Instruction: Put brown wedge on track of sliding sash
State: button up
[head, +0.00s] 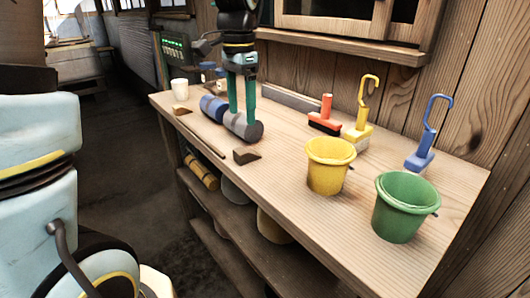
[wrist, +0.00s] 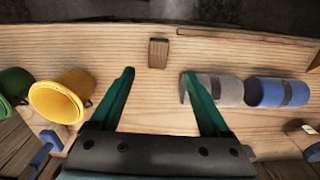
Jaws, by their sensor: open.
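A small brown wedge (head: 246,156) lies on the bench near its front edge. It also shows in the wrist view (wrist: 158,53), ahead of the fingertips and between their lines. My gripper (head: 243,112) is open and empty, with its teal fingers pointing down above the bench. In the wrist view one finger of my gripper (wrist: 158,73) overlaps the end of a grey cylinder (wrist: 220,90); I cannot tell whether they touch. The window with the sliding sash (head: 345,8) is on the wall behind the bench, cut off at the top, above a wooden ledge (head: 350,42).
A blue cylinder (head: 213,107) lies beside the grey one. A thin stick (head: 200,136) and another small brown block (head: 180,110) lie near the front edge. Bare bench surrounds the wedge.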

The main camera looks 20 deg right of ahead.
aim_at(245, 149)
notch_tip(245, 149, down, 10)
jog(key=shift+s+d+f+p, duration=0.1)
jog(key=shift+s+f+p, duration=0.1)
jog(key=shift+p, duration=0.7)
grip_shut()
